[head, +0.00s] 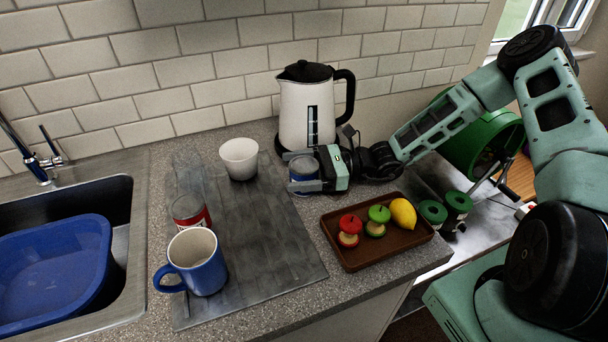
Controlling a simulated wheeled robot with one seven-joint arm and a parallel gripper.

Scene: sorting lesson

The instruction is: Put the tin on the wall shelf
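A blue tin (303,168) with a pale top is on the counter side in front of the kettle. My gripper (304,173) reaches in from the right, with one finger behind the tin and one across its front. The fingers sit close around the tin, but I cannot tell if they press on it. The tin looks upright; whether its base touches the counter is unclear. A second tin (190,211), red and white, stands on the grey board behind the blue mug. No wall shelf shows in this view.
A kettle (306,110) stands just behind my gripper. A white cup (239,160) and blue mug (203,271) are on the grey board (262,245). A brown tray (360,258) of fruit lies in front. A sink with a blue basin (55,270) is left.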

